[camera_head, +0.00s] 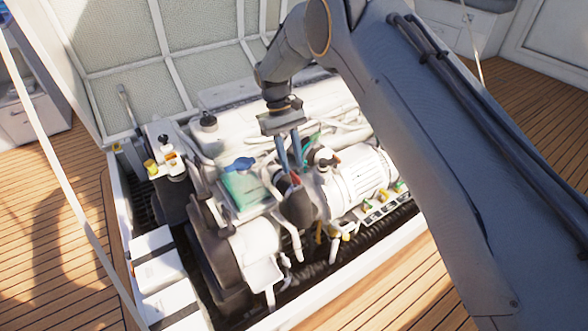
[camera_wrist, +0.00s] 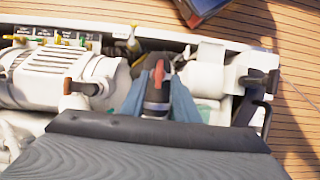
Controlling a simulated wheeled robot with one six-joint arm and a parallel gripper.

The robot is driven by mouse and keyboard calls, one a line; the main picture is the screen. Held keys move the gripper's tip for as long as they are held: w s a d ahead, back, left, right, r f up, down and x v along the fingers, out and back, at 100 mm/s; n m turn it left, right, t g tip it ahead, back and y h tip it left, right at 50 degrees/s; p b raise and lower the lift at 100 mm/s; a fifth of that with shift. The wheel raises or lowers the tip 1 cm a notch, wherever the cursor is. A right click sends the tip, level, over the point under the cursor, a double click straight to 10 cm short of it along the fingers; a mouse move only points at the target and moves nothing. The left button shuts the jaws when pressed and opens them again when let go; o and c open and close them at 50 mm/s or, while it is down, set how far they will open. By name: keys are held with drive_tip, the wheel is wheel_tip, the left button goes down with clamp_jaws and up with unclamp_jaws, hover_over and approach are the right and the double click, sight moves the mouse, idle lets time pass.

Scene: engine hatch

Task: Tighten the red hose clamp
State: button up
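The red hose clamp (camera_head: 295,179) is a small red part at the dark hose (camera_head: 297,205) in the middle of the engine. In the wrist view the red part (camera_wrist: 158,76) shows between my fingers, above a dark, rounded piece. My gripper (camera_head: 292,169) reaches down from above, with its fingertips at the clamp. Its two blue-grey fingers stand apart, one on each side of the red part. I cannot tell whether they touch it. In the wrist view the gripper's dark body hides the lower part of the picture.
The white engine (camera_head: 355,178) sits in an open hatch with pipes and valves close around the clamp. White boxes (camera_head: 158,262) stand at the left. The raised hatch lid (camera_head: 140,45) is behind. Wooden deck (camera_head: 50,220) surrounds the hatch.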

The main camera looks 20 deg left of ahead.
drive_tip(key=shift+v, duration=2.15)
drive_tip(key=s+d+r+m+t+y, duration=0.1)
drive_tip(key=s+d+r+m, duration=0.15)
drive_tip(key=d+r, duration=0.55)
drive_tip(key=s+d+r+m+y, duration=0.1)
drive_tip(key=s+d+r, duration=0.3)
drive_tip(key=d+r, duration=0.45)
drive_tip(key=s+d+m+t+y, duration=0.1)
drive_tip(key=s+d+m, duration=0.1)
drive_tip(key=s+d, duration=0.75)
drive_tip(key=s+d+m+t+y, duration=0.15)
drive_tip(key=s+d, duration=0.45)
drive_tip(key=s, duration=0.6)
drive_tip(key=d+r+m+h+p, duration=0.1)
drive_tip(key=d+r+m+p, duration=0.2)
drive_tip(key=d+r+p, duration=0.5)
drive_tip(key=p, duration=0.6)
drive_tip(key=shift+w+d, duration=0.15)
drive_tip(key=shift+w, duration=0.05)
drive_tip(key=shift+f+g, duration=0.1)
drive_tip(key=shift+g, duration=0.15)
